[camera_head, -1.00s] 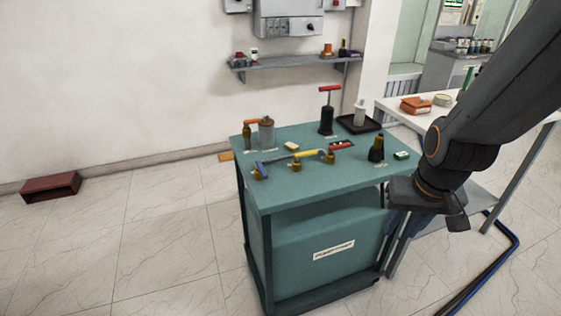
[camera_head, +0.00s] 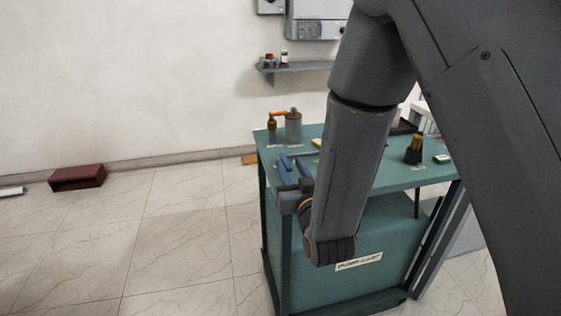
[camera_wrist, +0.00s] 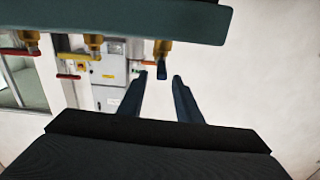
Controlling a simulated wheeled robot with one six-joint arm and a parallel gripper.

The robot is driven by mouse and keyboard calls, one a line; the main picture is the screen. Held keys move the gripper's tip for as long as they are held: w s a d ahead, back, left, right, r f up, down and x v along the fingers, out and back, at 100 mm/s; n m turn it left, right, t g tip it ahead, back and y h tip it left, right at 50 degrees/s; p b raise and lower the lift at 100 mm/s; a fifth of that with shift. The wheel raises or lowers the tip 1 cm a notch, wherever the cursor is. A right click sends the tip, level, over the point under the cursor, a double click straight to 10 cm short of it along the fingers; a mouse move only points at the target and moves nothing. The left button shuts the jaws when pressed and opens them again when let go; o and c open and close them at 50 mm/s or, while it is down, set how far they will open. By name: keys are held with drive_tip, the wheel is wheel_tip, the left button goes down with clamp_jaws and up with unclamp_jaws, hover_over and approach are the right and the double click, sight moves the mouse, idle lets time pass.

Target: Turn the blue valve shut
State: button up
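In the wrist view, which looks upside down, the blue valve (camera_wrist: 162,69) shows its blue lever end-on below a brass body at the cart's edge. My gripper (camera_wrist: 161,76) is open, its two dark blue fingers apart. The lever appears in the gap between the fingertips, slightly beyond them; I see no contact. In the head view my gripper (camera_head: 294,166) is over the front left of the green cart top (camera_head: 400,178). There the blue valve cannot be told apart from the fingers, and my arm hides the cart's middle.
The yellow-handled valve (camera_wrist: 91,50) and a red-handled valve (camera_wrist: 20,51) stand to one side in the wrist view. A grey cylinder (camera_head: 293,127) stands at the cart's back left and a black-and-brass fitting (camera_head: 414,150) at its right. A dark red box (camera_head: 77,178) lies on the floor.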

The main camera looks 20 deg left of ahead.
sight(284, 155)
drive_tip(key=shift+a+f+n, duration=0.1)
drive_tip(key=shift+f+n, duration=0.2)
drive_tip(key=shift+w+a, duration=0.15)
drive_tip(key=shift+a, duration=0.05)
drive_tip(key=shift+p+x, duration=0.7)
drive_tip(key=shift+x, duration=2.85)
drive_tip(key=shift+d, duration=0.1)
clamp_jaws()
